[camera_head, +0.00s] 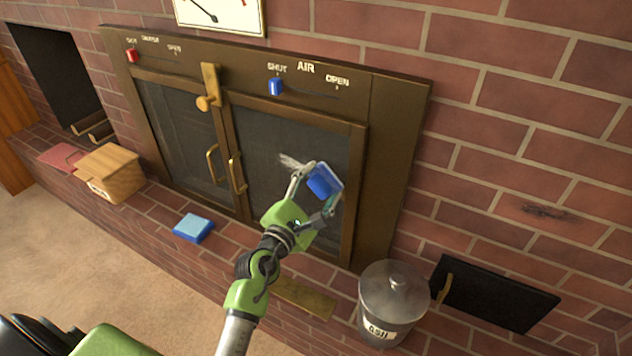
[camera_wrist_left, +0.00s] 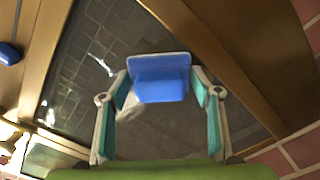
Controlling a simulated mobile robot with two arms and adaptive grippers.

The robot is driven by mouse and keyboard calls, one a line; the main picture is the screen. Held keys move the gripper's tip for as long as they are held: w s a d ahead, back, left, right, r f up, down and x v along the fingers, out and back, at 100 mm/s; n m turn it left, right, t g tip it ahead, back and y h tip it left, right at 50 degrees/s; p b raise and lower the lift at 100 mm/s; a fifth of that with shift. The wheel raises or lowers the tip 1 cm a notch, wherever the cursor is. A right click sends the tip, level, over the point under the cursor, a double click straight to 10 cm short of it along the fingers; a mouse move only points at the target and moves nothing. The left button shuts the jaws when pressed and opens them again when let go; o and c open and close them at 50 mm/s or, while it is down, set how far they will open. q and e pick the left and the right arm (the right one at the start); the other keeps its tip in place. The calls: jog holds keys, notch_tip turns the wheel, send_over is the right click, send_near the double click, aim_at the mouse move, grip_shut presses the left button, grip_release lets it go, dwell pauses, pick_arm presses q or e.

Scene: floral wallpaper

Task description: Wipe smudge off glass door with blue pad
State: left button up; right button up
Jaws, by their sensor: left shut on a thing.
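My left gripper (camera_head: 318,187) is shut on a blue pad (camera_head: 324,181), held between its two fingers in front of the right glass door (camera_head: 265,135). In the left wrist view the pad (camera_wrist_left: 160,78) sits squarely between the fingertips of the gripper (camera_wrist_left: 161,88), over the dark glass. A whitish smudge (camera_head: 291,162) shows on the glass just up and left of the pad. In the left wrist view a pale patch (camera_wrist_left: 130,108) shows beside the pad's lower left. I cannot tell whether the pad touches the glass. My right gripper is not in view.
A second blue pad (camera_head: 193,228) lies on the brick hearth. An ash bin (camera_head: 392,310) stands right of my arm, by a small black door (camera_head: 490,295). A wooden box (camera_head: 110,172) stands left. Brass handles (camera_head: 237,174) stick out left of the gripper.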

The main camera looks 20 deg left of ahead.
aim_at(280, 160)
pick_arm(q)
jog(key=shift+d+p, duration=0.3)
jog(key=shift+d, duration=0.15)
jog(key=shift+f, duration=0.1)
jog(key=shift+a, duration=0.95)
jog(key=shift+w+a, duration=0.15)
jog(key=shift+a, duration=0.5)
jog(key=a, duration=0.2)
jog(key=a+b, duration=0.1)
jog(key=a, duration=0.2)
jog(key=shift+w+a, duration=0.2)
jog(key=shift+a, duration=0.15)
jog(key=shift+w+a+r+b, duration=0.15)
jog(key=shift+a+b, duration=0.4)
jog(key=shift+a, duration=0.7)
jog(key=shift+a+b, duration=0.35)
jog(key=shift+a, duration=1.15)
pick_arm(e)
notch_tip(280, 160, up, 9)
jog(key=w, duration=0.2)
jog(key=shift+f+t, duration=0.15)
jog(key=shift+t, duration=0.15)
